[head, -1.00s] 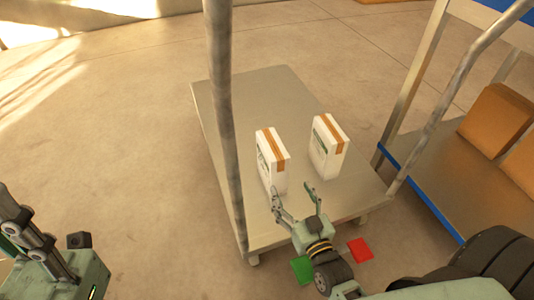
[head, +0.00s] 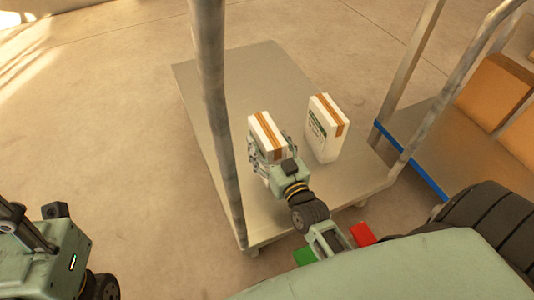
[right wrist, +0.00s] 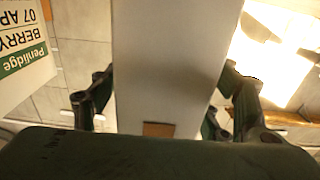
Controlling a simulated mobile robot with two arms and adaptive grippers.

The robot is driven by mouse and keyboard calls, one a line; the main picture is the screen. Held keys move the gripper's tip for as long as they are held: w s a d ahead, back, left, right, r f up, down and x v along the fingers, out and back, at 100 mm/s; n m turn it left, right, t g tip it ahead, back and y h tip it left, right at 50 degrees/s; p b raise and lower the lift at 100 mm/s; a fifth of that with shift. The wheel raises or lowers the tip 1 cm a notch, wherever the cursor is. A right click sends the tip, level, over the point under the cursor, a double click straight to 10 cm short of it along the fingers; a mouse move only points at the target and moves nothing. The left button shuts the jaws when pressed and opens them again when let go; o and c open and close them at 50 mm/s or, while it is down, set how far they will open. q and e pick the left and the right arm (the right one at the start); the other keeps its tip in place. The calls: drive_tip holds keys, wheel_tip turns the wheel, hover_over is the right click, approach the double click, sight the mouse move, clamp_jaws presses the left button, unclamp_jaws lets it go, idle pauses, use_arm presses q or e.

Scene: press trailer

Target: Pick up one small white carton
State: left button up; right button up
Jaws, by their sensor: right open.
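Two small white cartons with orange tape stand upright on the flat trolley bed (head: 215,100). My right gripper (head: 265,163) is at the left carton (head: 267,130) and hides its lower part. In the right wrist view, the open right fingers (right wrist: 168,95) stand on either side of that carton (right wrist: 168,50), with small gaps visible. The right carton (head: 325,128) stands apart, and its green-and-black label shows at the left of the right wrist view (right wrist: 22,50). My left gripper (head: 30,225) is at the lower left, away from the cartons; its jaw state is unclear.
An upright metal post (head: 208,90) rises along the trolley's left side. At the right, a second blue-edged trolley (head: 420,165) carries brown boxes (head: 495,90). The trolley bed behind the cartons is clear.

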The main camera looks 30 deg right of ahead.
drive_tip(key=shift+w, duration=0.65)
clamp_jaws()
drive_tip(key=shift+d+r, duration=0.1)
drive_tip(key=shift+r, duration=0.1)
idle(0.3)
